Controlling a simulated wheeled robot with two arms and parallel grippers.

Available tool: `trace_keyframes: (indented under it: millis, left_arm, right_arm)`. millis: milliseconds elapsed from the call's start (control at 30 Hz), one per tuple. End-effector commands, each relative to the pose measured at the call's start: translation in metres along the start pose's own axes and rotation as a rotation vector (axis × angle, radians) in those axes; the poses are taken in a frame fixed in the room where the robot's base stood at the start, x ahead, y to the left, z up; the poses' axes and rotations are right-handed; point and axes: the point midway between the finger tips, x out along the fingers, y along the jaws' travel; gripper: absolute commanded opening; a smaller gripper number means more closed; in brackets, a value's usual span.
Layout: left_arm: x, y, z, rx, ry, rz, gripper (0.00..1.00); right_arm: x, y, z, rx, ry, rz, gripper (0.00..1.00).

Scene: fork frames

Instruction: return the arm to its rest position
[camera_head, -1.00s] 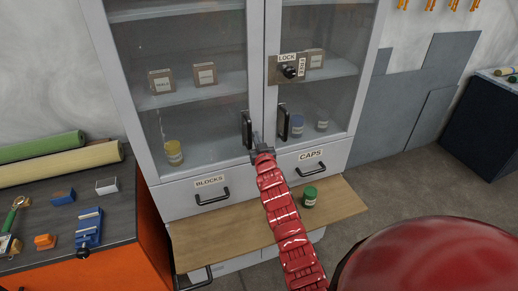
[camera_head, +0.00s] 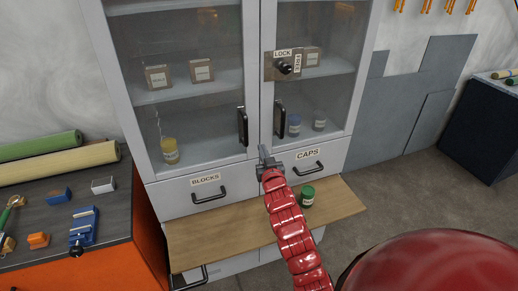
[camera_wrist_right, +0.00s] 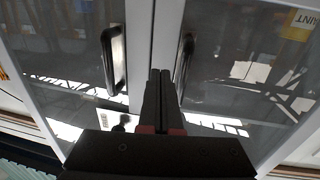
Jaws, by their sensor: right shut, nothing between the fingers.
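My right arm (camera_head: 290,235) is red and reaches up from the bottom of the head view toward the cabinet. Its right gripper (camera_head: 264,153) is shut and empty, in front of the cabinet doors just below the two door handles. In the right wrist view the closed fingers (camera_wrist_right: 160,85) point at the seam between the doors, between the left handle (camera_wrist_right: 113,60) and the right handle (camera_wrist_right: 184,62), apart from both as far as I can tell. My left gripper is not in view.
The grey cabinet (camera_head: 258,90) has shut glass doors, a lock plate (camera_head: 283,65) and drawers marked BLOCKS (camera_head: 207,192) and CAPS (camera_head: 308,166). A wooden shelf board (camera_head: 215,231) juts out below, bearing a green jar (camera_head: 307,196). An orange-sided workbench (camera_head: 150,245) stands left.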

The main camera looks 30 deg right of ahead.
Motion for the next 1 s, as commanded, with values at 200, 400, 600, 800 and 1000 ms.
trace_keyframes:
  millis: [200, 400, 600, 800, 1000]
  left_arm:
    - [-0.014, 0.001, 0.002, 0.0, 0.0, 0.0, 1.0]
    - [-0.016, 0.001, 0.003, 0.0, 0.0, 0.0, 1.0]
    - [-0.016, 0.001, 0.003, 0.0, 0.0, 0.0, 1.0]
    - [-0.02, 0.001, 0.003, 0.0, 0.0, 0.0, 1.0]
    - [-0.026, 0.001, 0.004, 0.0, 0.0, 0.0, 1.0]
  right_arm:
    - [-0.03, 0.005, 0.002, 0.001, 0.002, 0.0, 0.0]
    - [-0.041, 0.006, 0.001, 0.001, 0.0, -0.001, 0.0]
    - [-0.042, 0.004, 0.0, 0.002, 0.004, -0.005, 0.0]
    - [-0.05, -0.032, -0.005, 0.005, 0.148, -0.099, 0.0]
    - [-0.101, -0.094, -0.017, 0.036, 0.479, -0.261, 0.0]
